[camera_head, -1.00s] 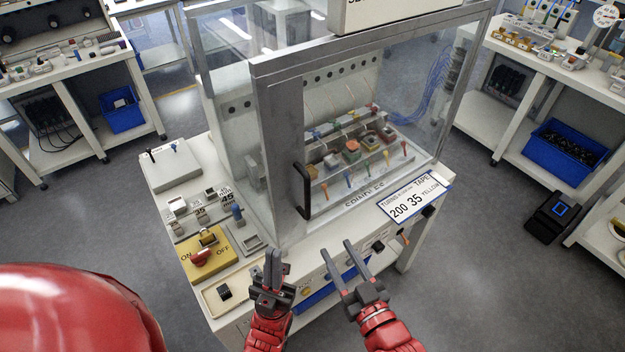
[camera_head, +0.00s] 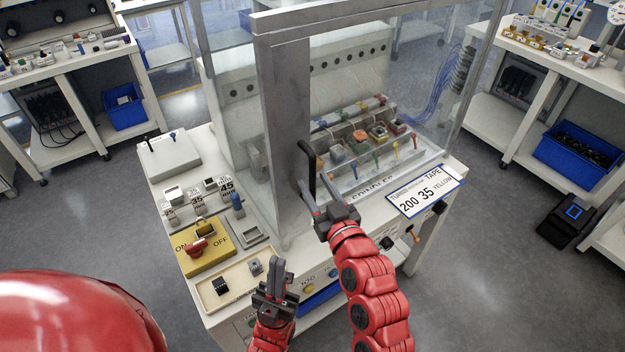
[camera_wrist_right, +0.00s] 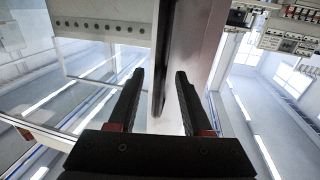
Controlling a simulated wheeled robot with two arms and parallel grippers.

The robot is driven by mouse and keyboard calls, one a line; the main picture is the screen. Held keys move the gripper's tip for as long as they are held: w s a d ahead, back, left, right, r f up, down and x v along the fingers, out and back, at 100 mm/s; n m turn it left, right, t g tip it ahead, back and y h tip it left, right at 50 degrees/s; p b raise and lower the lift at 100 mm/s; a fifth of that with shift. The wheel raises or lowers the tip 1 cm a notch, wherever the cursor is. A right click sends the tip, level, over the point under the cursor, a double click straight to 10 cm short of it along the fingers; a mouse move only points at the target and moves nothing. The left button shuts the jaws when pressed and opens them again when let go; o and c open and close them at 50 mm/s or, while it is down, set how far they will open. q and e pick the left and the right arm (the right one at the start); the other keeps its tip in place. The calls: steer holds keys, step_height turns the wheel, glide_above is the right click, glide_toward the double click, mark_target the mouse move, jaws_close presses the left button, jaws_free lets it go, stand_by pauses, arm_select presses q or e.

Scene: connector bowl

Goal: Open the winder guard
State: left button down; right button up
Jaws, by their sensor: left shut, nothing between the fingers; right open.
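The winder guard is a clear-panelled cover with a grey metal frame (camera_head: 287,120). A black upright bar handle (camera_head: 307,154) is on its front; the handle's lower part is hidden behind my right gripper. My right gripper (camera_head: 315,180) is open at the handle's lower half. In the right wrist view its two dark fingers (camera_wrist_right: 160,75) are spread, with a dark upright strip, likely the handle (camera_wrist_right: 160,60), between them in the picture. I cannot tell whether they touch it. My left gripper (camera_head: 273,274) is shut and empty, low in front of the bench, near the cream tray.
A yellow ON/OFF panel (camera_head: 222,257) with a red knob and a cream tray (camera_head: 238,286) lie on the bench's left side. A tape sign (camera_head: 425,191) is at the front right. Colourful winder parts (camera_head: 358,143) sit behind the guard. Side benches stand apart.

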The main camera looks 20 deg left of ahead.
steer(key=shift+x, duration=1.05)
jaws_close()
stand_by(0.7)
